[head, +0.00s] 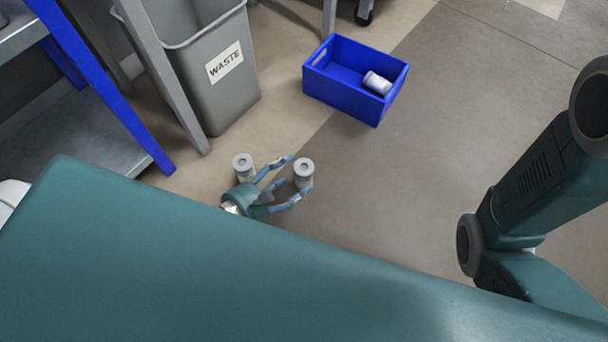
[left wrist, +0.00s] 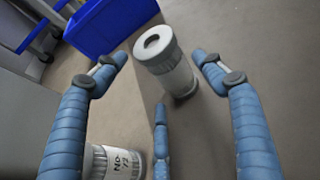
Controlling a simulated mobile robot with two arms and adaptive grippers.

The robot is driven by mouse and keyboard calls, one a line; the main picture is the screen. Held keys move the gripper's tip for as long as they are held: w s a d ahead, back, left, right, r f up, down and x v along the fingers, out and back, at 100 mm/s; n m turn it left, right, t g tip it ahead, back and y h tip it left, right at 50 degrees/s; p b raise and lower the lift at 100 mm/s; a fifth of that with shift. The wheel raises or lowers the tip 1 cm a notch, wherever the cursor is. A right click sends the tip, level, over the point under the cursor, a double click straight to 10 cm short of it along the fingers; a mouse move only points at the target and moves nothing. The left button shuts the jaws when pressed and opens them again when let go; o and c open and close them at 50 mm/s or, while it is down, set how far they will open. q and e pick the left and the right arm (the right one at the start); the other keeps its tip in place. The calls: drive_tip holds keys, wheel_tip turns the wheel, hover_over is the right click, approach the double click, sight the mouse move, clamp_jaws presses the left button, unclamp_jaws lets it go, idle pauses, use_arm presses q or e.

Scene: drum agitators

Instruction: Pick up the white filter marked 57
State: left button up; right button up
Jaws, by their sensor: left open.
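A white filter (head: 303,172) with a grey ringed top stands upright on the floor. In the left wrist view this filter (left wrist: 168,66) stands between and just beyond my spread fingers, and no marking is readable on it. My left gripper (head: 293,177) is open, low over the floor, with fingers on both sides of that filter. A second white filter (head: 243,166) stands to its left, behind the gripper. In the left wrist view this second filter (left wrist: 118,163) is partly hidden by a finger, and its label seems to read "No 73". My right gripper is out of view.
A blue crate (head: 328,88) with a white filter (head: 377,83) lying in it is on the floor beyond. A grey waste bin (head: 205,75) and a blue table leg (head: 105,90) are at the left. The floor to the right of the gripper is clear.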

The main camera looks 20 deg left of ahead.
use_arm(q)
drive_tip(key=x, duration=0.4)
drive_tip(key=shift+w+d+f+b, duration=0.15)
drive_tip(key=shift+w+d+b, duration=0.1)
drive_tip(key=shift+w+b, duration=0.05)
drive_tip(key=c, duration=1)
